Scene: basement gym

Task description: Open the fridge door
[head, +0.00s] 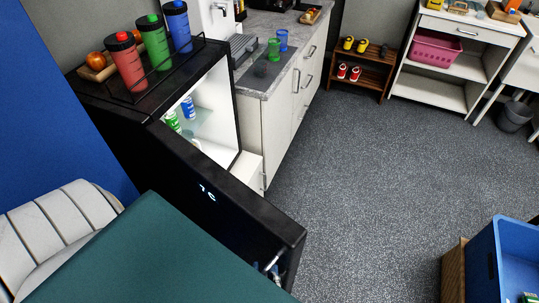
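The black fridge (120,112) stands at the left with its door (225,205) swung open toward me. The door's face carries a lit display. Inside the lit white interior (222,115), a green can (173,121) and a blue can (188,106) stand on a glass shelf. A small part of my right gripper (274,268) shows at the lower end of the door. It is mostly hidden, so I cannot tell its fingers' state or whether it touches the door. My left gripper is not in view.
Red (127,66), green (154,45) and blue (177,28) bottles stand in a rack on the fridge. A counter (285,70) stands beyond it. A blue bin (510,262) is at the lower right. The grey floor (365,165) between is clear.

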